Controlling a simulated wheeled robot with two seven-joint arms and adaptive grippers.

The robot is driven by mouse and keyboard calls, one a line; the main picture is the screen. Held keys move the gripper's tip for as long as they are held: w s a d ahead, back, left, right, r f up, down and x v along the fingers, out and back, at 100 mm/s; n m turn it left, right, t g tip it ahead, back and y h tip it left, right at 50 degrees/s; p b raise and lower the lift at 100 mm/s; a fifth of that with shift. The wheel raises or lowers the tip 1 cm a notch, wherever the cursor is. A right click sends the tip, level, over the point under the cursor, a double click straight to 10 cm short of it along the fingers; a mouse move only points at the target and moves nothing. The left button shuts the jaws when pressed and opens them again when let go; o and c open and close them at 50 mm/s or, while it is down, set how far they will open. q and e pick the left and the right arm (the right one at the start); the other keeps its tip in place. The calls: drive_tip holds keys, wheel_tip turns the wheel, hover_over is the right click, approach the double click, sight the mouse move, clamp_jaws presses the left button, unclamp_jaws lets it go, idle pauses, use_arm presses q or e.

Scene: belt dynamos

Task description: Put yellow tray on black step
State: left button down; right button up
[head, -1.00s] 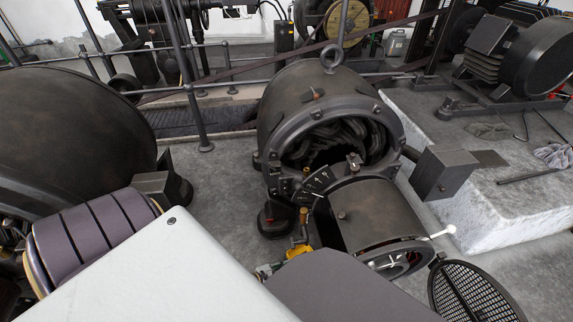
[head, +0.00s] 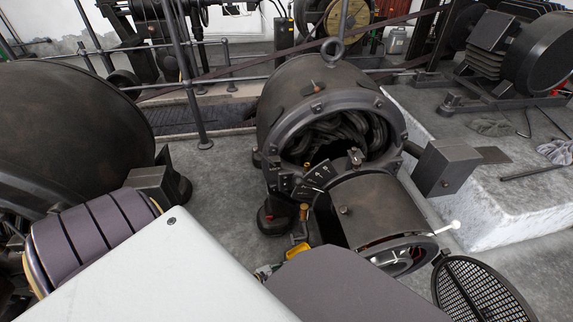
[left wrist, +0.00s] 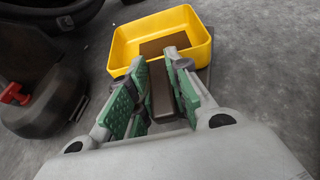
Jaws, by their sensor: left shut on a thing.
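The yellow tray (left wrist: 197,35) is in the upper middle of the left wrist view, open side up, with a flat brown patch inside. My left gripper (left wrist: 157,62) has green-padded fingers at the tray's near side. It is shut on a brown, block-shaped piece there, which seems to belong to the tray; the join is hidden. In the head view only a small yellow bit (head: 297,250) shows beyond my arm, and the left fingers are hidden. My right gripper is in neither view. I cannot pick out the black step for certain.
A dark dynamo (head: 330,95) with an open end stands in the middle, with a round mesh cover (head: 480,290) at lower right. A pale stone plinth (head: 500,205) is on the right. A big dark machine (head: 70,130) is on the left. Grey floor (head: 215,185) lies between.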

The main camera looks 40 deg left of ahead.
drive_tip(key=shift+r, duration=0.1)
use_arm(q)
drive_tip(key=c, duration=1.3)
unclamp_jaws()
drive_tip(key=shift+f, duration=0.1)
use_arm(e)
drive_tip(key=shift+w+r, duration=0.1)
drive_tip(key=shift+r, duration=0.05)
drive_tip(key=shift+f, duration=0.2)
use_arm(q)
drive_tip(key=shift+s+a+r+p, duration=0.15)
drive_tip(key=shift+s+r+p, duration=0.2)
drive_tip(key=shift+s, duration=0.25)
drive_tip(key=shift+p+v, duration=1.85)
drive_tip(key=shift+v, duration=3.5)
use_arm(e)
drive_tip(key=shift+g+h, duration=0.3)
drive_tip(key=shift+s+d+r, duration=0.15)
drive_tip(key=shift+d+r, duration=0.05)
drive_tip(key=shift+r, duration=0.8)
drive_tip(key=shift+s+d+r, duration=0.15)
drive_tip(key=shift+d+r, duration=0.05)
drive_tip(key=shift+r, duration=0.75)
